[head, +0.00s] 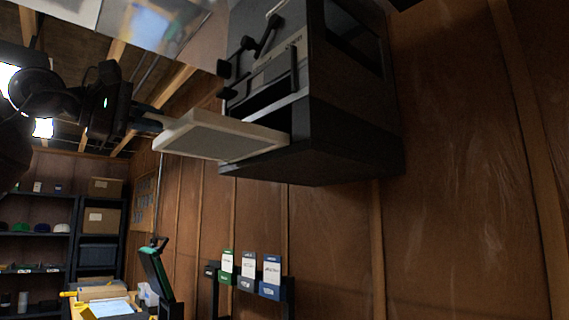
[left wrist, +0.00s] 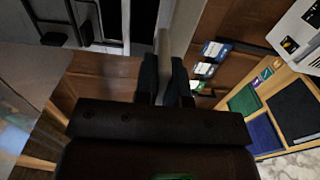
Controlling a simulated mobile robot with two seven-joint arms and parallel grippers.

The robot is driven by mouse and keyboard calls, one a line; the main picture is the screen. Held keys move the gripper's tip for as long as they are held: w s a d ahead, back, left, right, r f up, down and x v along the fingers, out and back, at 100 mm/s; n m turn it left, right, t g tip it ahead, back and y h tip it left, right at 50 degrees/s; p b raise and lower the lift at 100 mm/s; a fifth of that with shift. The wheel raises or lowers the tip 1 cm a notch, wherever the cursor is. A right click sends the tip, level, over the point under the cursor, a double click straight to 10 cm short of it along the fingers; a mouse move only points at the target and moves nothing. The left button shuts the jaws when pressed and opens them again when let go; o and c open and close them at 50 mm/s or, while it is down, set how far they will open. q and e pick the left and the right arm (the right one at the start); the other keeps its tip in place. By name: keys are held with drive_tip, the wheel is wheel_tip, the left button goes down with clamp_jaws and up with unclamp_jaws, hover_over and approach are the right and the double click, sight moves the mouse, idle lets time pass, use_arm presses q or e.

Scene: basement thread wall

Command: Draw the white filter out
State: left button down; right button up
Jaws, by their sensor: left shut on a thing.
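The white filter (head: 215,140) is a flat panel with a pale frame and grey underside. It sticks out to the left from a slot in the dark wall-mounted housing (head: 345,145), and its right end is at the slot opening. My left gripper (head: 150,117) is shut on the filter's outer left end. In the left wrist view, the filter (left wrist: 180,30) runs up from between the dark fingers (left wrist: 165,82). How much of it is still inside the housing is hidden. My right gripper is not in view.
Green, grey and blue packets (head: 248,270) hang on a rack below the housing. A dark shelf unit (head: 75,230) with boxes stands at the far left. Wooden panelling (head: 460,170) covers the wall. The space under the filter looks open.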

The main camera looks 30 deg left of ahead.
use_arm(q)
drive_tip(key=shift+s+a, duration=0.3)
drive_tip(key=shift+s, duration=0.35)
drive_tip(key=shift+s, duration=0.1)
